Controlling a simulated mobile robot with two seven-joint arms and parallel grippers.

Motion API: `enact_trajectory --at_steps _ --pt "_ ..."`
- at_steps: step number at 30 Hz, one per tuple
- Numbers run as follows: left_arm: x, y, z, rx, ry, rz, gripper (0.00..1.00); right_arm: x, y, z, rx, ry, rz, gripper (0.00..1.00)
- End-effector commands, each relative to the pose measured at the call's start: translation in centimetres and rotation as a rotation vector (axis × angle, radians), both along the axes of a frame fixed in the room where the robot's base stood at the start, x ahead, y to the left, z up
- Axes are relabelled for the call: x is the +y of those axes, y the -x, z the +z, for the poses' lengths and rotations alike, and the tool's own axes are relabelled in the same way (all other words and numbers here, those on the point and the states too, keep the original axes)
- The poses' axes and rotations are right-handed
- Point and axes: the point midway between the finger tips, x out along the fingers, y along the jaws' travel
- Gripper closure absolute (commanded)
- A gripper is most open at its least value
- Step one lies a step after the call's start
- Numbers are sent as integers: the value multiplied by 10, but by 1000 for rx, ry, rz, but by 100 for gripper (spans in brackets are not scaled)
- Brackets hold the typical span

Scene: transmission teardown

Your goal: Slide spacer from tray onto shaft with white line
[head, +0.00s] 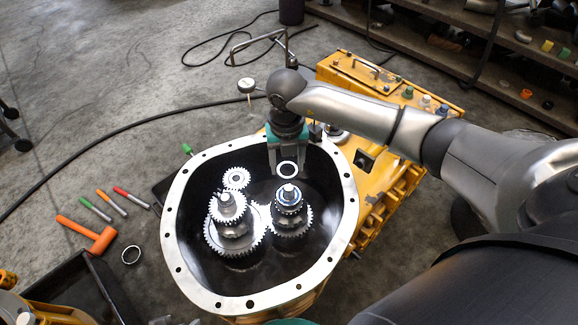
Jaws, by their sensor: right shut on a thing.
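My right gripper (286,161) points down over the far part of the open housing (345,208). It is shut on a pale ring, the spacer (287,170), which hangs at its fingertips. Just in front of it stands the right shaft (288,190), with a dark gear stack around it. The spacer is apart from this shaft, slightly beyond its top in the picture. The left shaft (228,199) carries larger bright gears. I cannot make out a white line on either shaft. My left gripper is not in view.
A small gear (236,178) sits at the housing's back left. Left of the housing lie an orange hammer (88,236), several markers (112,203), a loose ring (131,254) and a black tray (78,283). A yellow machine (385,190) stands behind right. The housing's raised rim surrounds the gears.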

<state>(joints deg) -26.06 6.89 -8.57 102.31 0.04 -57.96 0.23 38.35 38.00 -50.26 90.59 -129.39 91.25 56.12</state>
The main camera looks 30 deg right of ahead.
Motion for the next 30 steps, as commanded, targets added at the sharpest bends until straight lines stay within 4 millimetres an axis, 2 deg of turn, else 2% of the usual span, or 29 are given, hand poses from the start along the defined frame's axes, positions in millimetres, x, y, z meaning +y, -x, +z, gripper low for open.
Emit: enact_trajectory --at_steps 12,18,24,30 --pt "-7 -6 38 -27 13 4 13 -10 -17 -28 5 -16 -723 99" --pt "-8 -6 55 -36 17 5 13 -14 -23 -38 8 -21 -1017 99" --pt "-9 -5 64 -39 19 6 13 -17 -26 -42 10 -23 -1178 99" --pt "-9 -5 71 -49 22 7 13 -17 -26 -46 11 -23 -1213 99"
